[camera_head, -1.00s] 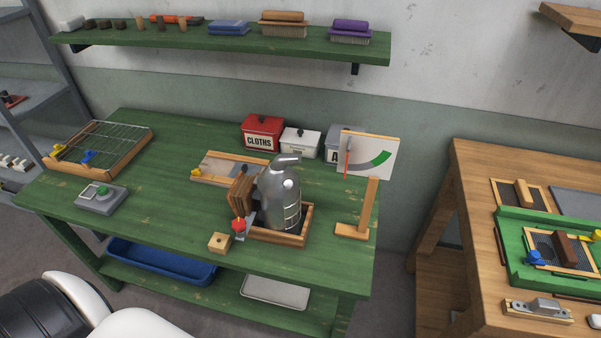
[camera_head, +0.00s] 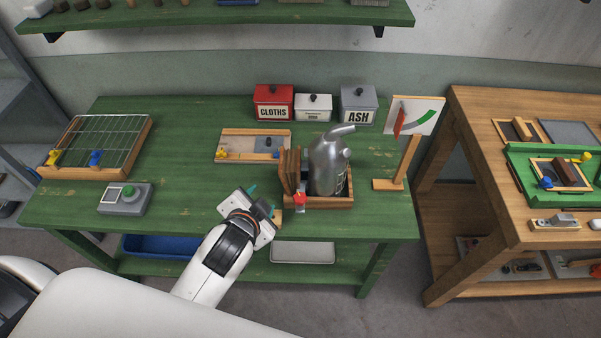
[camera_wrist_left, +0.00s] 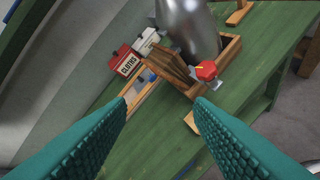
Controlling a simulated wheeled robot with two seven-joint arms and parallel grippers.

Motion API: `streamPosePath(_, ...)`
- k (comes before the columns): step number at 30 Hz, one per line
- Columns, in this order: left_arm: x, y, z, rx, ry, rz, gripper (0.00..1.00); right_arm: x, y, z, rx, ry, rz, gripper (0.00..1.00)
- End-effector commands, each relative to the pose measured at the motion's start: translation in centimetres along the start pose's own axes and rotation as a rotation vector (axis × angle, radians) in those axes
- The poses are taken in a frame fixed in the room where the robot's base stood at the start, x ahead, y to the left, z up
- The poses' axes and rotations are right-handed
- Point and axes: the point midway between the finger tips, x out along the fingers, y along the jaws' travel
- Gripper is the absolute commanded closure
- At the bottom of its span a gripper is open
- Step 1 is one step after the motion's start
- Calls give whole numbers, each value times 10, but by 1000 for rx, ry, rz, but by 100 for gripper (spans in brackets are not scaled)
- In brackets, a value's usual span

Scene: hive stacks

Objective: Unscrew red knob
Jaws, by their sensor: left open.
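The red knob (camera_head: 300,198) sits on the front of the wooden tray (camera_head: 325,203) that holds a grey metal smoker (camera_head: 328,165). In the left wrist view the red knob (camera_wrist_left: 206,70) has a faceted shape and stands beside the tray's corner on a small metal piece. My left gripper (camera_head: 262,197) is to the left of the knob, above the table's front part. In the left wrist view its teal fingers (camera_wrist_left: 160,105) are wide apart with nothing between them. The knob lies beyond the right fingertip, apart from it. My right gripper is not in view.
The green table (camera_head: 170,215) carries a grey device with a green button (camera_head: 125,198), a wire rack (camera_head: 97,145) and several tins, including a red one (camera_head: 273,102). A gauge board on a wooden stand (camera_head: 404,155) is right of the smoker. A small wooden block (camera_head: 277,217) is partly hidden by my gripper.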

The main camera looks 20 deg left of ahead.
Motion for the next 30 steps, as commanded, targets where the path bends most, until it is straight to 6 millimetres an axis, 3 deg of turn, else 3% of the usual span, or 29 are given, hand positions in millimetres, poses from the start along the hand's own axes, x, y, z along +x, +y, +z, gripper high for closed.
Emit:
streamPosePath(3,6,37,80,305,-270,240,53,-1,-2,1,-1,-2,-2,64)
streamPosePath(6,-5,49,153,631,-504,476,53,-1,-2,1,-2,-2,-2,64)
streamPosePath(9,-28,36,217,990,-730,722,53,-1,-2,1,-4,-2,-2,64)
streamPosePath(12,-51,1,262,1365,-944,966,53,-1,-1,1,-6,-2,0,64)
streamPosePath(15,-64,-49,281,1755,-1156,1200,53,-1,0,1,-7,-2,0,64)
streamPosePath(19,-54,-112,265,2278,-1445,1451,53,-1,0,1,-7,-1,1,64)
streamPosePath(20,-46,-123,256,-2297,1455,-1431,53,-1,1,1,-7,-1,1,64)
streamPosePath(22,-23,-140,228,-2074,1318,-1206,53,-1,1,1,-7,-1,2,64)
streamPosePath(24,6,-143,194,-1861,1210,-977,53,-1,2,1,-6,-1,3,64)
streamPosePath(26,31,-133,166,-1695,1140,-792,53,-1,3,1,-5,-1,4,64)
streamPosePath(30,74,-85,113,-1392,1049,-429,53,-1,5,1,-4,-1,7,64)
